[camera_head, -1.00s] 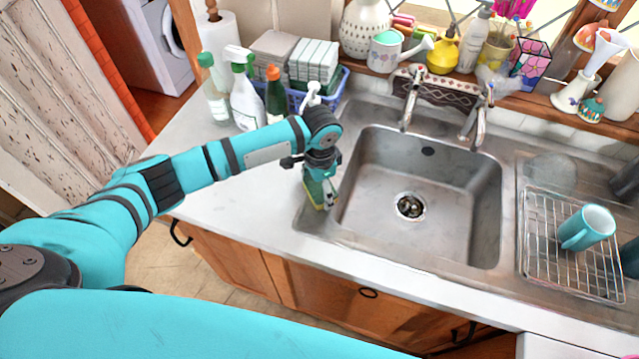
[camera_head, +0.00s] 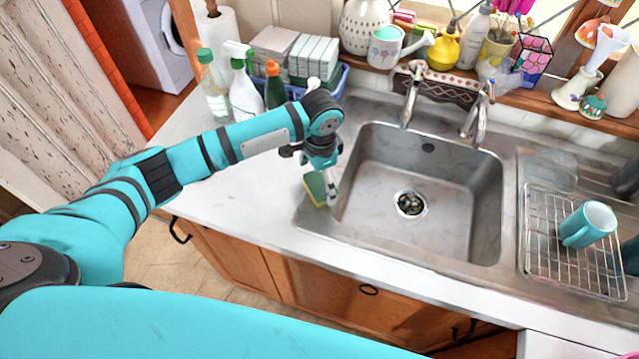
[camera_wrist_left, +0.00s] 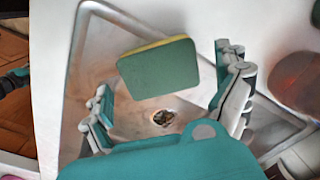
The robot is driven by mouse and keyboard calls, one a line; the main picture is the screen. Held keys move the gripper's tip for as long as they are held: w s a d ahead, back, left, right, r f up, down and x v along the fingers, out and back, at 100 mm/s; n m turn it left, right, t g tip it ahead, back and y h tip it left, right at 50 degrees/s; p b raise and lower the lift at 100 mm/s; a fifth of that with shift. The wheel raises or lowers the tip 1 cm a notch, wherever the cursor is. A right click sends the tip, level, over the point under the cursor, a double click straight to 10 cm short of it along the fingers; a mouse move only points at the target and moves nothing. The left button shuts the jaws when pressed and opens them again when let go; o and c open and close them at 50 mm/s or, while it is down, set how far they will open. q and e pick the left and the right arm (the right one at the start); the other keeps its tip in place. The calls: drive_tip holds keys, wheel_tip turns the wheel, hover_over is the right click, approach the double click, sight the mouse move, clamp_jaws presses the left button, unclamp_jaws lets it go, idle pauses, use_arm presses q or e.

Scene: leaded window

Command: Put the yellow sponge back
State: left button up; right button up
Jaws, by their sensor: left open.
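The sponge (camera_head: 315,188), green on its broad face with a yellow layer, is at the left edge of the sink (camera_head: 425,190). In the left wrist view the sponge (camera_wrist_left: 158,68) shows its green face, with a yellow strip along its far edge. My left gripper (camera_head: 331,190) is open, just beside and over the sponge in the head view. In the left wrist view the fingers of my left gripper (camera_wrist_left: 166,100) are spread wide, with the sponge showing between and beyond them, apart from both. My right gripper is not clearly seen.
Taps (camera_head: 411,95) rise at the sink's back. A wire rack (camera_head: 545,262) with a teal mug (camera_head: 587,224) is at right. The counter left of the sink (camera_head: 240,195) is clear.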

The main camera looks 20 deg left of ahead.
sight(320, 185)
use_arm(q)
wheel_tip(320, 185, up, 9)
drive_tip(key=b, duration=0.1)
drive_tip(key=shift+r, duration=0.15)
drive_tip(key=shift+s, duration=0.1)
idle(0.3)
